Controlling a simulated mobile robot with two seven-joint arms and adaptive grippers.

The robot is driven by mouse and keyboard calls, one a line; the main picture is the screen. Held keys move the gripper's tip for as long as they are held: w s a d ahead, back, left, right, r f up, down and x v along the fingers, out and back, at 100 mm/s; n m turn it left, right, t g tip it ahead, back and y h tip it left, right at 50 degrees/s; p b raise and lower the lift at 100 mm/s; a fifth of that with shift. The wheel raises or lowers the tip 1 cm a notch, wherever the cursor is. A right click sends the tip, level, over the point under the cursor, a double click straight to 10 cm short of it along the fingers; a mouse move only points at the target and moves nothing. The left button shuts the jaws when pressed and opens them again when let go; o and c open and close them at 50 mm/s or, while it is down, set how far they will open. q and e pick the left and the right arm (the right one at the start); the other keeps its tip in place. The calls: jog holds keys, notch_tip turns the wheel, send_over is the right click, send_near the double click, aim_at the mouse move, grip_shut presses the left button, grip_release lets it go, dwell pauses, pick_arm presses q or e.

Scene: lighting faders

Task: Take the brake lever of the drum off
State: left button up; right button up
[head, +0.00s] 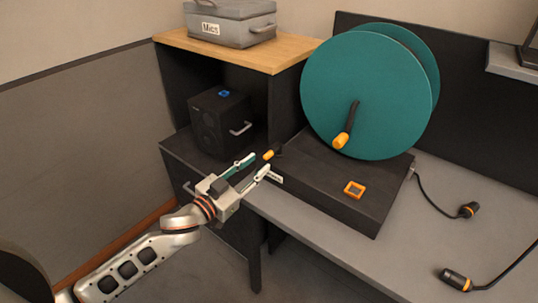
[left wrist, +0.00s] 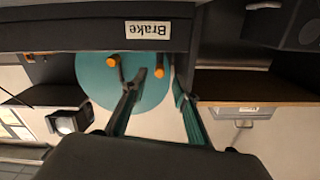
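The brake lever (head: 270,153) has an orange grip on a dark arm and stands at the left end of the black plinth. My left gripper (head: 250,167) is open, just in front of and left of the lever, with no contact visible. In the left wrist view, which is upside down, an orange grip, probably the lever (left wrist: 159,71), appears between the spread fingers (left wrist: 157,88). The teal drum (head: 362,90) stands on the plinth with an orange-handled crank (head: 341,140). A "Brake" label (left wrist: 148,29) is on the plinth's front. My right gripper is not in view.
An orange square frame (head: 354,188) lies on the plinth (head: 345,212). A black speaker-like box (head: 220,122) stands in the shelf left of the lever, under a grey case (head: 230,22). Cabled connectors (head: 456,279) lie on the grey desk at right.

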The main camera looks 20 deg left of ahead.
aim_at(269, 152)
pick_arm(q)
jog(key=x, duration=0.6)
jog(key=shift+w+d, duration=0.1)
jog(key=shift+w, duration=0.25)
grip_shut()
